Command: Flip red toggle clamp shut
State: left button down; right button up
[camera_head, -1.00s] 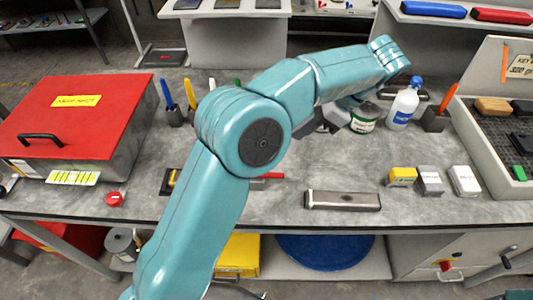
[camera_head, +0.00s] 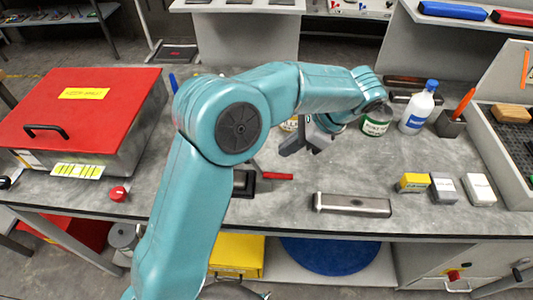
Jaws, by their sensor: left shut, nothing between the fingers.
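A red handle (camera_head: 278,176), which looks like that of the toggle clamp, lies low and roughly level on the grey bench. A dark base (camera_head: 243,183) shows at its left end, partly hidden by my left arm, so I cannot tell how the clamp's far parts stand. My left gripper (camera_head: 290,148) is shut and empty. It hangs above the bench, farther back than the red handle and apart from it in the picture. My right gripper is not in view.
A grey metal bar (camera_head: 352,205) lies right of the clamp. Small boxes (camera_head: 444,187) stand farther right. A green-labelled jar (camera_head: 377,121) and a white bottle (camera_head: 417,108) stand behind the gripper. A red-lidded box (camera_head: 85,105) fills the left. The bench's middle is clear.

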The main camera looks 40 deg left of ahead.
aim_at(257, 164)
pick_arm(q)
jog(key=a+f, duration=0.1)
jog(key=s+a+f, duration=0.1)
jog(key=s+a, duration=0.1)
jog(key=shift+s+a+f, duration=0.25)
jog(key=shift+a+f, duration=0.05)
jog(key=shift+f, duration=0.1)
jog(key=shift+s+a+f, duration=0.1)
jog(key=shift+a+f, duration=0.15)
jog(key=shift+a, duration=0.2)
jog(key=shift+d, duration=0.1)
